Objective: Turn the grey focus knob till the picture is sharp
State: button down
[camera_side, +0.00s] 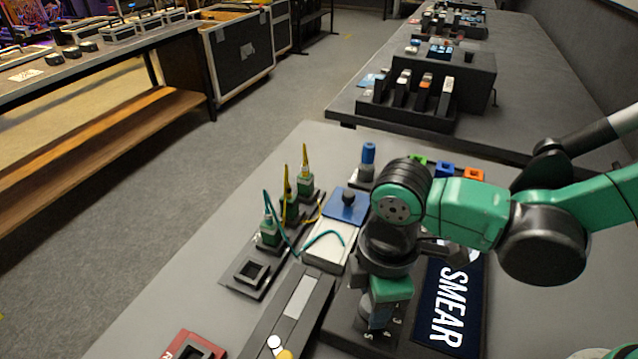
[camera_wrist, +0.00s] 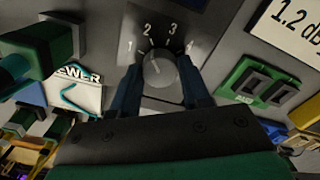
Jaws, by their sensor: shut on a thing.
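The grey focus knob (camera_wrist: 158,70) is round and sits on a dark plate with the numbers 1 to 4 around it in the wrist view. A pale mark on its face points roughly toward the 2 and 3; the exact setting is hard to tell. My gripper (camera_wrist: 160,78) is shut on the knob, one finger on each side. In the side view my gripper (camera_side: 376,322) points down over the dark dial plate and hides the knob. A dark panel (camera_side: 450,306) beside it reads SMEAR in white letters; whether this is the picture I cannot tell.
A blue block with a black knob (camera_side: 348,199), green connectors (camera_side: 270,232) with thin cables, and a black slotted bar (camera_side: 290,312) stand left of my gripper. Small green, blue and orange blocks (camera_side: 445,169) lie behind. The table's left front (camera_side: 150,310) is mostly clear.

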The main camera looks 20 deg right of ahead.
jog(key=shift+m, duration=0.3)
jog(key=shift+c, duration=2.1)
grip_release()
jog(key=shift+r, duration=2.8)
jog(key=w+d+r+m+t, duration=0.1)
jog(key=w+d+m+t, duration=0.1)
jog(key=d+m, duration=0.5)
jog(key=w+d+r+m+t, duration=0.2)
jog(key=d+m+t, duration=0.3)
jog(key=d, duration=0.6)
jog(key=shift+d+r+m, duration=0.25)
jog(key=shift+d+m, duration=0.15)
jog(key=shift+m, duration=0.8)
